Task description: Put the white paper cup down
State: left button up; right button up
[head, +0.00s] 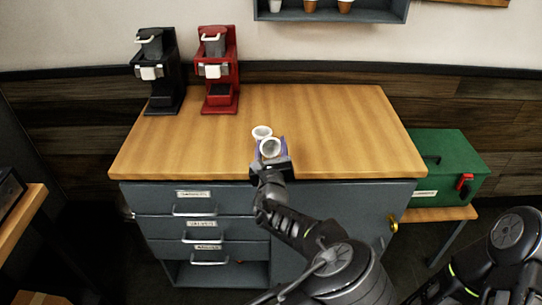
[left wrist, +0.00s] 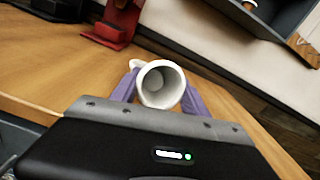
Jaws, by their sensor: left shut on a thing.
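A white paper cup (head: 271,148) is held between the purple fingers of my left gripper (head: 270,153), near the front edge of the wooden counter (head: 335,125). In the left wrist view the cup (left wrist: 161,84) shows its open mouth toward the camera, with a finger on each side. The left gripper (left wrist: 160,92) is shut on it. Whether the cup's base touches the counter I cannot tell. A second white cup (head: 262,132) stands just behind it; in the left wrist view it is mostly hidden. My right gripper is out of view.
A black brewer (head: 158,75) and a red brewer (head: 218,75) stand at the counter's back left. The counter's right side is clear. A green toolbox (head: 450,165) sits on a lower bench at right. A wall shelf (head: 330,15) holds several cups.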

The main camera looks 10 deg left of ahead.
aim_at(271, 156)
pick_arm(q)
notch_tip(271, 156, down, 4)
jog(key=shift+r, duration=0.15)
dwell(0.3)
jog(key=shift+f, duration=0.2)
jog(key=o, duration=1)
jog(key=shift+r, duration=0.1)
